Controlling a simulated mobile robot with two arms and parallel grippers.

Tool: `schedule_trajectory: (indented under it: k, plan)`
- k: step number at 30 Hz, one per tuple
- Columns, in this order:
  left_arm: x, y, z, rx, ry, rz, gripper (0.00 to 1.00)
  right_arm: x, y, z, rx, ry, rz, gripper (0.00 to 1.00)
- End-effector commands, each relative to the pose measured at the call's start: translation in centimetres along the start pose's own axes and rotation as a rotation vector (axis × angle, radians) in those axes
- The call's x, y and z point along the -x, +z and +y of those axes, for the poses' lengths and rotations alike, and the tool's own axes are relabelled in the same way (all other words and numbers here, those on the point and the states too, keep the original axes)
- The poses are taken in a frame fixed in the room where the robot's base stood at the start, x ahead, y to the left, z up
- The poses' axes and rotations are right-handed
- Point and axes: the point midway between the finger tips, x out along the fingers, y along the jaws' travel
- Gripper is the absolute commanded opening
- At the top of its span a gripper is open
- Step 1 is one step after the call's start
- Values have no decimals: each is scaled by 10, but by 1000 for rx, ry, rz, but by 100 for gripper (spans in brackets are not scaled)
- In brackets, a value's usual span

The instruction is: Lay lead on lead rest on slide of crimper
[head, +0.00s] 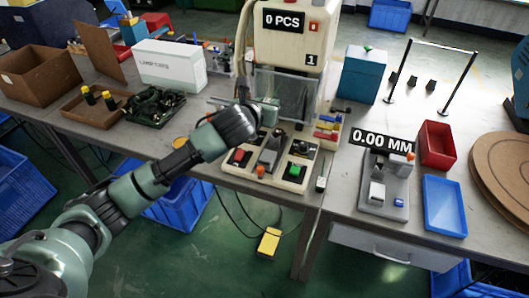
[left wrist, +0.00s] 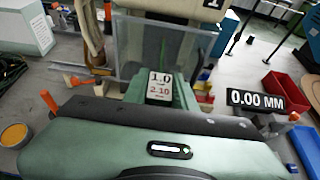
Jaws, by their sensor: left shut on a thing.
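The crimper (head: 300,32) is a cream machine with a 0 PCS display and a clear guard. Its base has a red and a green button and a grey block (head: 268,157) between them. It also shows in the left wrist view (left wrist: 187,8), behind my gripper. My left gripper (head: 266,111) is in front of the guard, above the base. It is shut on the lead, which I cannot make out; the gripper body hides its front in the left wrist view. I cannot pick out the lead rest on the slide. My right gripper is not in view.
Left of the crimper are a dark tray of tangled black parts (head: 156,107) and a white box (head: 169,64). Right of it stand a 0.00 MM gauge (head: 384,187), a red bin (head: 437,146) and a blue tray (head: 444,206). A blue box (head: 362,76) stands behind.

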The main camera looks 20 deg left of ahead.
Motion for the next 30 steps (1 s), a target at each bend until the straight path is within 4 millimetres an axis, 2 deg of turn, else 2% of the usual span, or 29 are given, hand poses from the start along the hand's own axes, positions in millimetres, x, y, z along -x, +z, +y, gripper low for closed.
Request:
schedule_trajectory:
  k: [3,13,30]
  plan:
    - [-12,-33,-1,2,-1,10,0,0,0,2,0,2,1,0]
    - [-44,-111,-2,3,-1,6,0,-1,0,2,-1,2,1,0]
    - [-70,-172,-2,0,-1,2,0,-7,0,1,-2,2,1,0]
